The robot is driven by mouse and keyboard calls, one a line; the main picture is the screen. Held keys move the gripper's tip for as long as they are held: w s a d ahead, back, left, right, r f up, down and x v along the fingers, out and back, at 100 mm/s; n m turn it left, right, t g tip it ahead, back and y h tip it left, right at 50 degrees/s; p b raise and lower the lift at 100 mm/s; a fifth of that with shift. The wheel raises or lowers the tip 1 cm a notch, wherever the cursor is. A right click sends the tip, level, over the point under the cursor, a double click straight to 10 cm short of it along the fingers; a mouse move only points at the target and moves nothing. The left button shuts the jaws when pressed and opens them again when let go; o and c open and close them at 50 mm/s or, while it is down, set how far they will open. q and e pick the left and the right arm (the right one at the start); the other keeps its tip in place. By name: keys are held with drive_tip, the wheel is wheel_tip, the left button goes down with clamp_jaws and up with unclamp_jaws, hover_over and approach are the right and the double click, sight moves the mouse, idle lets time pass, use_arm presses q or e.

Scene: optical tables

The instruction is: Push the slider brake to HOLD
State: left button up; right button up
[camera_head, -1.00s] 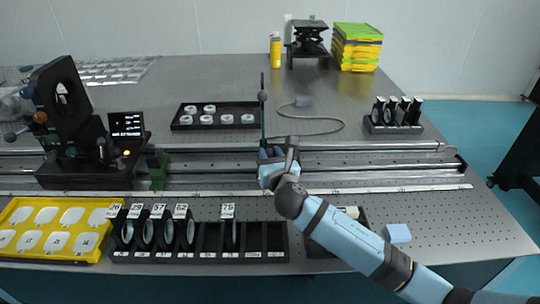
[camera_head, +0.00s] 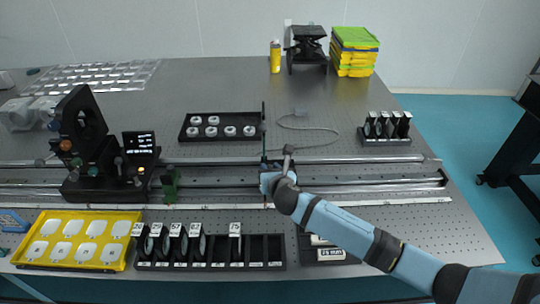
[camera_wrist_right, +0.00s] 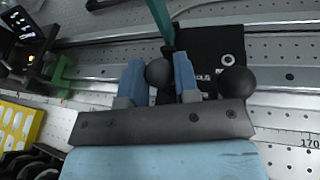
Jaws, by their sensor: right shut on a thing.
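The slider is a black block (camera_wrist_right: 212,52) on the rail in the right wrist view, with partly hidden white lettering that I cannot read fully. A thin upright plate (camera_head: 264,118) stands at the slider in the head view, and its teal edge (camera_wrist_right: 161,18) shows in the wrist view. My right gripper (camera_wrist_right: 158,76) is shut on a black ball knob (camera_wrist_right: 158,72), one blue finger on each side. A second black ball (camera_wrist_right: 237,82) sits right of the fingers, apart from them. In the head view my right gripper (camera_head: 270,180) is over the rail and hides most of the slider.
A black device with a small screen (camera_head: 141,147) and a green rail piece (camera_head: 169,184) stand left on the rail. A lens rack (camera_head: 210,265) and yellow tray (camera_head: 80,239) lie in front. A tray of white rings (camera_head: 220,133) lies behind. The rail right of my gripper is clear.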

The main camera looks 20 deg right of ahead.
drive_tip(key=g+p, duration=0.1)
drive_tip(key=p, duration=0.2)
drive_tip(key=w+g+p, duration=0.1)
drive_tip(key=p, duration=0.3)
drive_tip(key=w+r+g+p, duration=0.1)
drive_tip(key=g+p, duration=0.1)
drive_tip(key=p, duration=0.2)
drive_tip(key=shift+w+d+r+m+y, duration=0.1)
drive_tip(key=shift+w+d+m+y, duration=0.05)
drive_tip(key=shift+d+m+y, duration=0.2)
drive_tip(key=shift+w+d+f+g+p, duration=0.15)
drive_tip(key=shift+w+g+p, duration=0.1)
drive_tip(key=shift+g, duration=0.15)
drive_tip(key=shift+w+a+f+g+p, duration=0.15)
drive_tip(key=shift+g+p, duration=0.1)
drive_tip(key=shift+g, duration=0.15)
drive_tip(key=shift+w+d+f+m+g+y, duration=0.15)
drive_tip(key=shift+w+m+g+y, duration=0.1)
drive_tip(key=shift+g, duration=0.3)
drive_tip(key=shift+w+d+f+m+g+y, duration=0.15)
drive_tip(key=shift+w+g, duration=0.1)
drive_tip(key=shift+g, duration=0.3)
